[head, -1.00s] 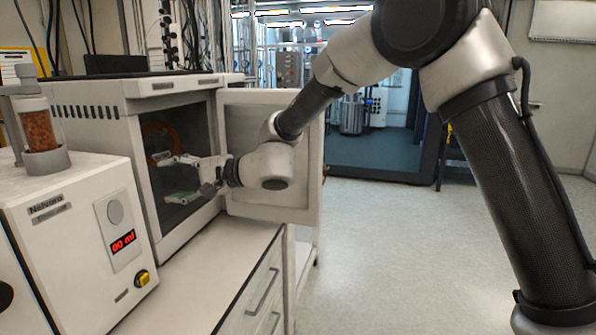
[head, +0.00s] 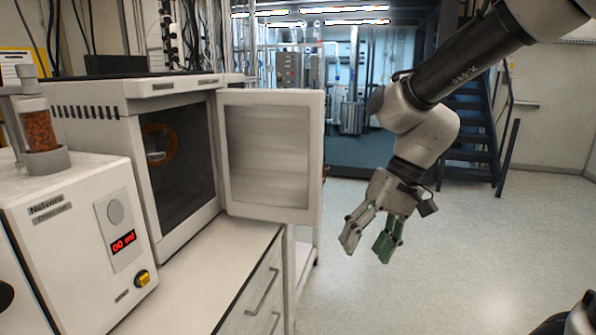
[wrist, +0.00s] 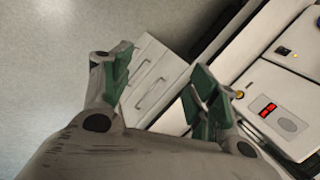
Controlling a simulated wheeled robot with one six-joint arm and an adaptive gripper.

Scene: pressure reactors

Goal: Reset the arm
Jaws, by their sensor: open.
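My gripper (head: 368,246) hangs in open air to the right of the open cabinet door, pointing down and a little left in the head view. Its two fingers are apart with nothing between them. In the wrist view my gripper (wrist: 158,85) also shows spread fingers with green inner pads. Past them lie the floor and the drawer front. My arm reaches in from the upper right, clear of the cabinet.
The white cabinet (head: 182,240) stands on the counter with its door (head: 268,203) swung open. A dispenser (head: 70,225) reading "00 ml" is at the left. Drawers (head: 262,290) are under the counter (head: 205,285). The floor (head: 490,260) at the right is clear.

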